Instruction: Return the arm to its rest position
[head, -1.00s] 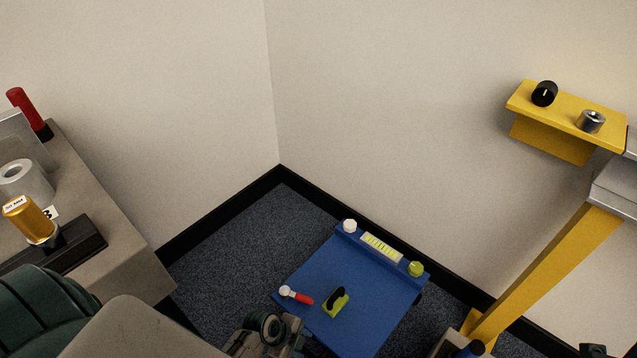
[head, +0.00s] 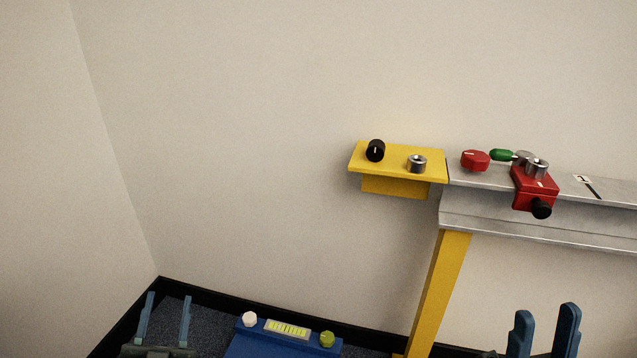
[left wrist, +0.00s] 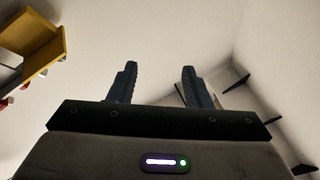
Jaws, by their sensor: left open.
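My left gripper (head: 168,297) is at the bottom left of the head view, fingers pointing up and spread apart with nothing between them. The left wrist view shows the same open, empty fingers (left wrist: 159,70) against a pale wall. My right gripper (head: 546,314) is at the bottom right of the head view, its two fingers upright and apart, with nothing visible between them. Its base is cut off by the frame edge. Neither gripper is seen touching anything.
A yellow shelf (head: 433,168) holds a black knob (head: 375,150) and a metal ring (head: 417,164). It adjoins a grey beam (head: 480,223) on a yellow post (head: 432,290), carrying a red clamp (head: 534,187). A blue cart (head: 258,345) stands low in front of the wall.

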